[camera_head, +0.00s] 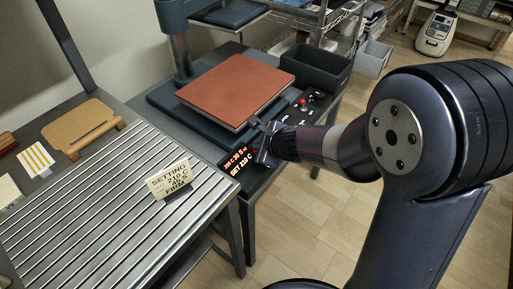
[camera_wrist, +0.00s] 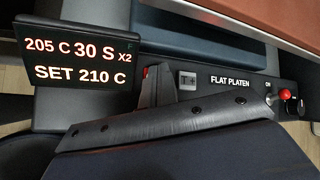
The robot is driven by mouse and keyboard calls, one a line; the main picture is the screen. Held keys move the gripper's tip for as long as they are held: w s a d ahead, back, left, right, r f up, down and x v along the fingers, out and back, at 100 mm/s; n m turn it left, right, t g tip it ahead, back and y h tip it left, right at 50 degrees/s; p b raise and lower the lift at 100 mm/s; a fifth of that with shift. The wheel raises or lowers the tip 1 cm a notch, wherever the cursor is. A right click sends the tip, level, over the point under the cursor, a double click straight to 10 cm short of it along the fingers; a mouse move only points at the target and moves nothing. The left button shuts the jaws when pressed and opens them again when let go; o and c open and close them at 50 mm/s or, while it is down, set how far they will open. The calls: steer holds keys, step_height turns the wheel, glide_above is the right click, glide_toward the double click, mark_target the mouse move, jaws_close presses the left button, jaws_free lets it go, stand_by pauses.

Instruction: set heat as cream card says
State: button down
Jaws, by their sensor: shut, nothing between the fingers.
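The cream card (camera_head: 170,181) stands on the slatted table in the head view. It reads SETTING, 210 C, a seconds line too small to read surely, and FIRM. The press's display (camera_head: 238,161) shows in the wrist view (camera_wrist: 79,50) as 205 C, 30 S x2, with SET 210 C below. My gripper (camera_head: 262,138) is shut and empty at the press's front panel, right beside the display. In the wrist view, my gripper (camera_wrist: 160,87) has its tip next to the T+ button (camera_wrist: 188,81); I cannot tell whether they touch. The tip hides the panel left of T+.
A red-brown platen (camera_head: 236,88) lies above the press base. A red-knobbed switch (camera_wrist: 285,94) and a black knob (camera_wrist: 296,108) are right of the FLAT PLATEN label. A yellow-striped card (camera_head: 36,158) and a tan board (camera_head: 82,127) lie left. A dark bin (camera_head: 313,70) stands behind.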

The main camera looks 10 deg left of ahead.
steer(key=shift+r, duration=0.1)
steer(key=shift+r+p, duration=0.75)
steer(key=shift+p, duration=0.05)
step_height(320, 180, up, 5)
steer(key=p, duration=0.5)
stand_by(1.5)
